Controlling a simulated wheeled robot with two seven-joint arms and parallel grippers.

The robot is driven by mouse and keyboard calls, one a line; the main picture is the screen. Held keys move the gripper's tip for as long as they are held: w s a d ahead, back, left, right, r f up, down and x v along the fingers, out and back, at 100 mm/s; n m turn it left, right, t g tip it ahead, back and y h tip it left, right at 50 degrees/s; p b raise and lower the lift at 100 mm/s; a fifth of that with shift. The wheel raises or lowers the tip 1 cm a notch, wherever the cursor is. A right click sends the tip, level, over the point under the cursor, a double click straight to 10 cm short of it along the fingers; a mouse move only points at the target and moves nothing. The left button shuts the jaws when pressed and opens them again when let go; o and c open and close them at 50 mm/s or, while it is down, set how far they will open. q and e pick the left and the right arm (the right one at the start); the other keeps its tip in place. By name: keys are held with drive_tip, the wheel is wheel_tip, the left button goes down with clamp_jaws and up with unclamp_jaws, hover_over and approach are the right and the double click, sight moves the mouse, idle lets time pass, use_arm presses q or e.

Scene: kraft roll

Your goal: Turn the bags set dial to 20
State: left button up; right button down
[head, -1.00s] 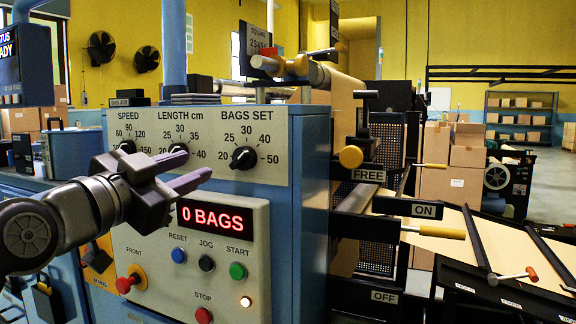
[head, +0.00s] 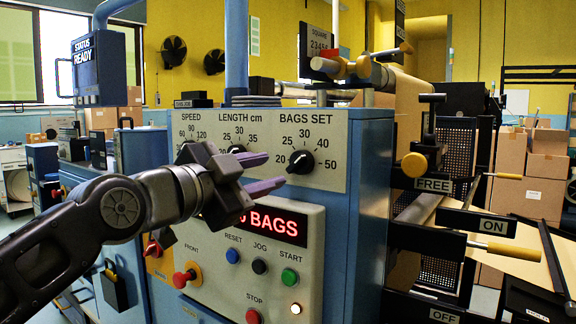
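The BAGS SET dial (head: 301,162) is a round black knob on the cream upper panel (head: 338,183) of the blue machine, with 20, 25, 30, 40 and 50 around it. My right gripper is out of view.
The LENGTH dial (head: 237,150) is partly behind my gripper. Below are the red BAGS display (head: 278,223), partly covered, and the START button (head: 290,278). The yellow-knobbed FREE lever (head: 415,165) and ON lever (head: 500,250) stick out at right.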

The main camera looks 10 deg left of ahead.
sight(293, 165)
use_arm(q)
drive_tip(key=p+x, duration=0.1)
drive_tip(key=x, duration=0.6)
drive_tip(key=shift+a, duration=0.1)
drive_tip(key=shift+c, duration=0.4)
clamp_jaws()
